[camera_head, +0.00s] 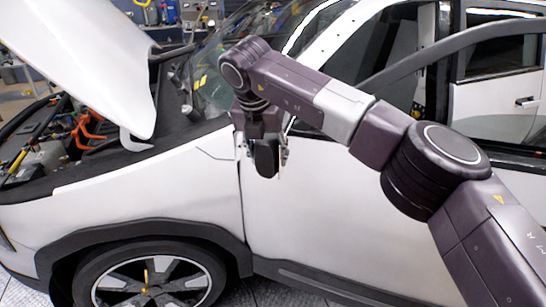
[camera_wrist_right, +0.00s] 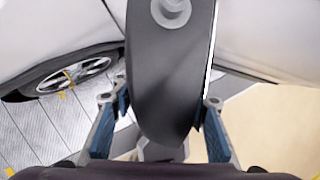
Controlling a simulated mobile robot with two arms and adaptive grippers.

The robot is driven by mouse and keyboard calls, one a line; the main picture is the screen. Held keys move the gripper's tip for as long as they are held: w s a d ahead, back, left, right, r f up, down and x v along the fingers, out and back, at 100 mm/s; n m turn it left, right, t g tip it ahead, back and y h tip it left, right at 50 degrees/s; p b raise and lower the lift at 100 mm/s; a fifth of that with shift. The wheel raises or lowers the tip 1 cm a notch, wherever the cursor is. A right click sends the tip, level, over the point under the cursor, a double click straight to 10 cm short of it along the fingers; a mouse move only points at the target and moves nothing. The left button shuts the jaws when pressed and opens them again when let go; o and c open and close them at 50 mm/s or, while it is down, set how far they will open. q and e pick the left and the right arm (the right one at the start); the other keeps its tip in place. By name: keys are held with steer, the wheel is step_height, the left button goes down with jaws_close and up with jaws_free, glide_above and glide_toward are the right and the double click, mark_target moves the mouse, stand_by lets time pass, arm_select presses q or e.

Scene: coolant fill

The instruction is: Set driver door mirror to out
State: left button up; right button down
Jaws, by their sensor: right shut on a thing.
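The driver door mirror (camera_head: 266,160) is a dark, rounded housing at the front of the white car door (camera_head: 330,215). In the head view my right arm hides much of it. In the right wrist view the mirror (camera_wrist_right: 170,70) is a long dark shape running from the top to the middle, with a round grey fitting near its top. My right gripper (camera_head: 265,150) is shut on the mirror from above in the head view. Its blue-padded fingers (camera_wrist_right: 165,112) lie on both sides of the housing. My left gripper is not in view.
The white hood (camera_head: 80,60) is raised over the open engine bay (camera_head: 60,140) with orange cables. The front wheel (camera_head: 150,280) is below. My right arm crosses in front of the door window (camera_head: 385,50). Shelves stand behind the car.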

steer(key=shift+w+a+r, duration=0.1)
steer(key=shift+a+r, duration=0.1)
steer(key=shift+a, duration=0.05)
steer(key=c, duration=1.4)
jaws_free()
steer(key=shift+c, duration=0.2)
steer(key=o, duration=0.3)
steer(key=shift+a+f, duration=0.15)
steer(key=shift+o, duration=0.2)
steer(key=shift+r, duration=0.4)
steer(key=v, duration=1.1)
steer(key=shift+a+r, duration=0.1)
